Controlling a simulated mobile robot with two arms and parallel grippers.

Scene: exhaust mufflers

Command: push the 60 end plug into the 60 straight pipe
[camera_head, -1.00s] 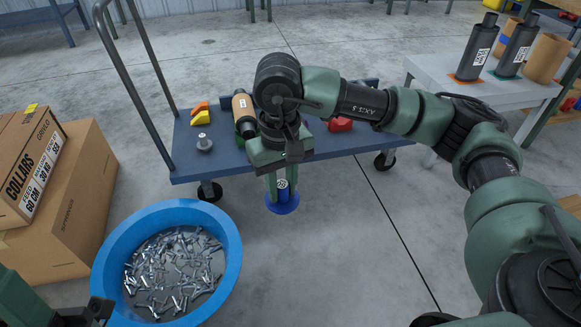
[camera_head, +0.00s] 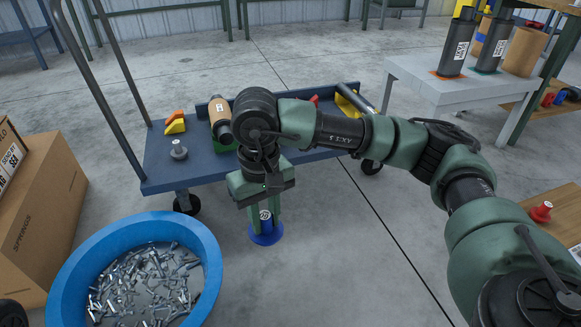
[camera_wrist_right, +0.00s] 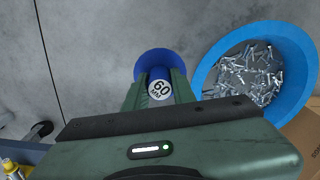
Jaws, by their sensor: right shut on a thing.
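My right gripper (camera_head: 264,218) is shut on the blue 60 end plug (camera_head: 266,236), which hangs above the floor in front of the cart. In the right wrist view, the plug (camera_wrist_right: 158,68) sits between the two green fingers (camera_wrist_right: 155,95), its white "60" label facing the camera and its wide flange at the far end. A tan cylinder with a dark end (camera_head: 220,115) lies in a green holder on the cart; I read no label on it and cannot tell whether it is the 60 straight pipe. My left gripper is not in view.
The blue cart (camera_head: 195,165) carries yellow and orange pieces (camera_head: 175,123) and a grey knob-shaped part (camera_head: 178,150). A blue tub of bolts (camera_head: 205,245) stands at lower left beside cardboard boxes (camera_head: 45,200). A grey table (camera_head: 450,88) holds dark canisters. Floor right of the gripper is clear.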

